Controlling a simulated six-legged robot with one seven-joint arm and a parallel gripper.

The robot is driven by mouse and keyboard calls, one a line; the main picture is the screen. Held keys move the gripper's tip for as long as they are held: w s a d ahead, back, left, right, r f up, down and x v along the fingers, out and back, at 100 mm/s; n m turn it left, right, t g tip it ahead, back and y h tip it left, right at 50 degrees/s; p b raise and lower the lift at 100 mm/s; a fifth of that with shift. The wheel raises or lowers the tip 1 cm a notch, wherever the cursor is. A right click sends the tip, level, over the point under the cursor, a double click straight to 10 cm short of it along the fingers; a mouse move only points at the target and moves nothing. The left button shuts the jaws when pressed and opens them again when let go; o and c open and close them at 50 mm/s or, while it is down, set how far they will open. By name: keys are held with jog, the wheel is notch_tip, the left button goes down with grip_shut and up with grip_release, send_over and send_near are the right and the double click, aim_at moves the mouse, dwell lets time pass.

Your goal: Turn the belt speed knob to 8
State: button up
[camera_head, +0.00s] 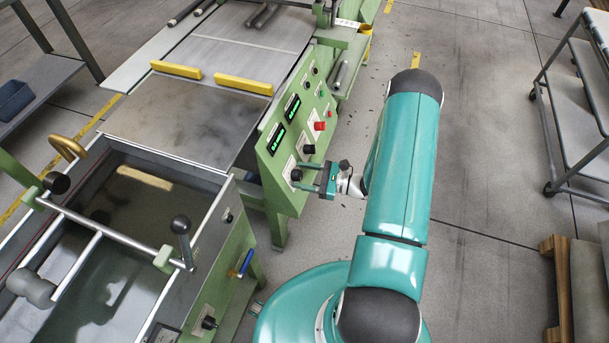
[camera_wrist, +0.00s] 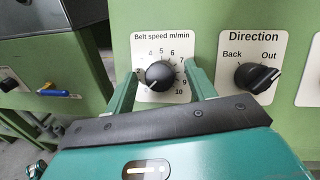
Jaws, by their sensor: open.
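The belt speed knob (camera_wrist: 160,75) is round and black, on a white plate marked "Belt speed m/min" with numbers around it. I cannot read its pointer setting surely. In the head view the knob (camera_head: 296,174) is at the near lower end of the green control panel (camera_head: 269,165). My gripper (camera_wrist: 161,84) is open, one green finger on each side of the knob, with visible gaps. In the head view my gripper (camera_head: 308,177) reaches the panel from the right. Whether the fingertips overlap the knob in depth is unclear.
The black Direction knob (camera_wrist: 258,77), between "Back" and "Out", is close to the right of my right finger. Further up the panel are a red button (camera_head: 320,126) and green displays (camera_head: 292,106). A water tank (camera_head: 110,235) stands left; open floor (camera_head: 480,180) lies right.

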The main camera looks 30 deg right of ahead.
jog(key=shift+c, duration=0.2)
jog(key=c, duration=0.9)
